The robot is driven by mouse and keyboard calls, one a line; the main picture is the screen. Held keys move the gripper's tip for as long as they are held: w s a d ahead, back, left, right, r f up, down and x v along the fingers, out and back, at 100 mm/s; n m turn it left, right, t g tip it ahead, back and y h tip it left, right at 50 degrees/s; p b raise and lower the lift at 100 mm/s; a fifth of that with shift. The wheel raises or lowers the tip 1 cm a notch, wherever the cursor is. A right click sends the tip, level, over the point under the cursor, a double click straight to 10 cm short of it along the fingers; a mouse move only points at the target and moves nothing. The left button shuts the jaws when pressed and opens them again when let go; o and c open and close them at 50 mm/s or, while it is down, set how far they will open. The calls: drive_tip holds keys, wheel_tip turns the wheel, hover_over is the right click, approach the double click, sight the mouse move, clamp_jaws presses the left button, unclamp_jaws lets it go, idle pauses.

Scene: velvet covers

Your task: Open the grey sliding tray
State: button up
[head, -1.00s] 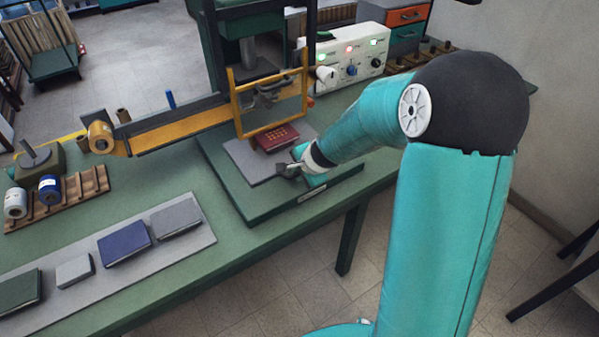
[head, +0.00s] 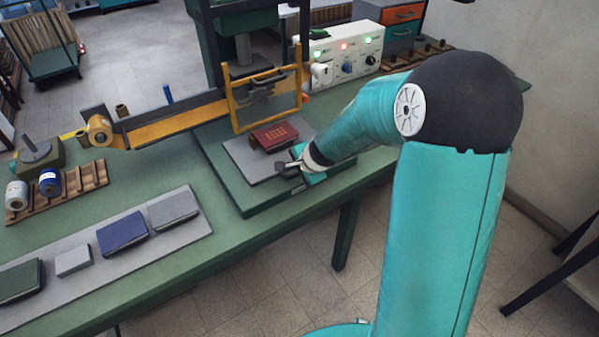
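The grey sliding tray (head: 243,163) lies on the green base of a press. A dark red book cover with gold marks (head: 274,135) rests on it. The tray sticks out in front of the yellow frame (head: 237,99). My gripper (head: 284,167) is at the tray's front right edge, by the base's front edge. Its fingers are small and dark here, and I cannot tell whether they are closed on the tray's edge or handle. My arm hides the tray's right end.
A grey board (head: 160,258) on the green table (head: 135,180) holds blue, grey and green covers. Spools (head: 48,183) stand in a wooden rack at the left. A white control box (head: 345,50) with lights is behind my arm. The yellow frame and press column rise behind the tray.

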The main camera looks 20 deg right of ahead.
drive_tip(key=shift+s+r, duration=0.1)
drive_tip(key=v, duration=1.3)
drive_tip(key=shift+s+r, duration=0.2)
drive_tip(key=shift+r, duration=0.05)
drive_tip(key=s+a+r+n+h, duration=0.1)
drive_tip(key=s+r+n, duration=0.3)
drive_tip(key=s+n, duration=0.3)
drive_tip(key=s+a+r+n+h, duration=0.1)
drive_tip(key=s+r+n, duration=0.4)
drive_tip(key=s, duration=0.9)
drive_tip(key=shift+a+r+n+g, duration=0.35)
drive_tip(key=shift+a+n, duration=0.4)
drive_tip(key=shift+n, duration=0.45)
